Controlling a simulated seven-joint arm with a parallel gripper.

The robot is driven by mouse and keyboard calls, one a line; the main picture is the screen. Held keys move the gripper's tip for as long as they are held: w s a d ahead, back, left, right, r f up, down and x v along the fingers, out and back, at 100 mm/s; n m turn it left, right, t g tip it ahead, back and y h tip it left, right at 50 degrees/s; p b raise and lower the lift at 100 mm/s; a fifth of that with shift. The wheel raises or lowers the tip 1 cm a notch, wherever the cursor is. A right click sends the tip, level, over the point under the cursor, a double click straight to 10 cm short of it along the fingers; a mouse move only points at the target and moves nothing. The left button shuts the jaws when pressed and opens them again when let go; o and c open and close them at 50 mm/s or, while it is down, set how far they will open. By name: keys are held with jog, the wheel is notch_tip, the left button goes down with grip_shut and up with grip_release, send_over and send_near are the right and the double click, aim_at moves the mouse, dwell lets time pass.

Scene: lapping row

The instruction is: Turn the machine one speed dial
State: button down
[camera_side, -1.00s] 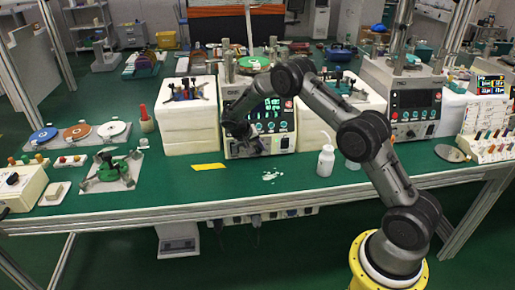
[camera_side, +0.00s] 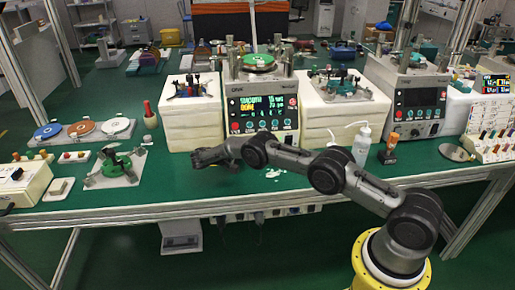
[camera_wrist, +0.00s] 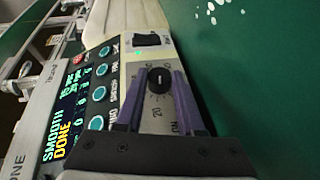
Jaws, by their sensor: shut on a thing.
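Machine one (camera_side: 228,128) stands at the middle of the bench, its lit panel facing forward. Its display shows SMOOTH and DONE lines, also in the wrist view (camera_wrist: 68,112). The black round speed dial (camera_wrist: 159,79) is on the pale lower panel strip, with a printed scale beside it. My gripper (camera_wrist: 160,77) has its two purple fingers closed on either side of the dial. In the side view my gripper (camera_side: 198,158) is low, by the machine's front left. The dial is hidden there by my arm.
A dark rocker switch (camera_wrist: 146,40) and teal buttons (camera_wrist: 98,94) are close to the dial. White blocks (camera_side: 190,125) flank the machine. A white bottle (camera_side: 362,145) and an orange-topped bottle (camera_side: 389,151) stand right. A green fixture (camera_side: 114,163) stands left.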

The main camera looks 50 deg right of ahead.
jog(key=shift+f+n+g+h, duration=0.25)
jog(key=shift+n+g+h, duration=0.25)
jog(key=shift+h, duration=0.6)
jog(key=c, duration=0.5)
grip_release()
jog(key=shift+r, duration=0.15)
jog(key=r, duration=0.4)
jog(key=shift+s+a+r, duration=0.1)
jog(key=shift+s+a, duration=0.05)
jog(key=shift+s, duration=0.1)
jog(key=s+a+r, duration=0.1)
jog(key=s+r, duration=0.2)
jog(key=s, duration=0.1)
jog(key=s+a+r, duration=0.2)
jog(key=s, duration=0.2)
jog(key=s+a+r, duration=0.1)
jog(key=s+r, duration=0.2)
jog(key=s, duration=0.1)
jog(key=shift+s+a+r, duration=0.3)
jog(key=shift+a, duration=0.1)
